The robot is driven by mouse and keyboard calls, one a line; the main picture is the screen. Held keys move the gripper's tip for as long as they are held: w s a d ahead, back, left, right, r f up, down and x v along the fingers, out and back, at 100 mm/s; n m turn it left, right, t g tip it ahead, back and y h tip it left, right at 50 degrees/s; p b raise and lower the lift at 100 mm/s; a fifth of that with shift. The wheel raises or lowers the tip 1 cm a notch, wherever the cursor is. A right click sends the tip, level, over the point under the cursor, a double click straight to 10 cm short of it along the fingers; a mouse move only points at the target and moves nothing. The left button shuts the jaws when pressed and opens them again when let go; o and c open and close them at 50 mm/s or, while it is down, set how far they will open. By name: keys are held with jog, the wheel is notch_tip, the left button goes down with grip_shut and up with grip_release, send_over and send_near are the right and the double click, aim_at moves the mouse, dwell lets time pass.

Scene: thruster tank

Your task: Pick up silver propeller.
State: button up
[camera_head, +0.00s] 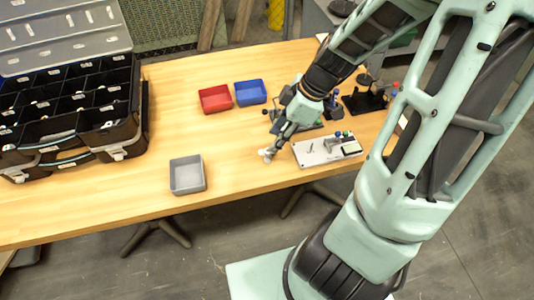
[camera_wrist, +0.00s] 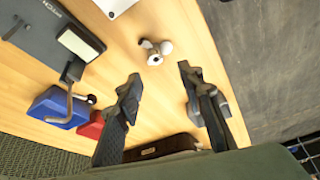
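The silver propeller (camera_wrist: 155,50) lies on the wooden table in the wrist view, beyond my fingertips and roughly between their lines. In the head view the propeller (camera_head: 267,154) is a small pale shape on the table, just at the lower left of my gripper (camera_head: 276,143). In the wrist view my gripper (camera_wrist: 158,75) is open, with its two fingers wide apart and nothing between them. The propeller looks apart from both fingers; the exact height of the fingers above it is hard to tell.
A white fixture plate (camera_head: 327,149) stands right of the propeller. A red bin (camera_head: 215,99) and a blue bin (camera_head: 250,93) are behind; a grey bin (camera_head: 187,175) is at the front left. A black compartment case (camera_head: 118,125) fills the left. Dark fixtures (camera_head: 365,103) stand behind right.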

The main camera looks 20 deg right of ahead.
aim_at(269, 153)
jog(key=x, duration=0.2)
jog(key=b+x, duration=0.1)
jog(key=x, duration=0.3)
jog(key=shift+w+d+f, duration=0.15)
jog(key=shift+d+f, duration=0.1)
jog(key=shift+f, duration=0.2)
grip_shut()
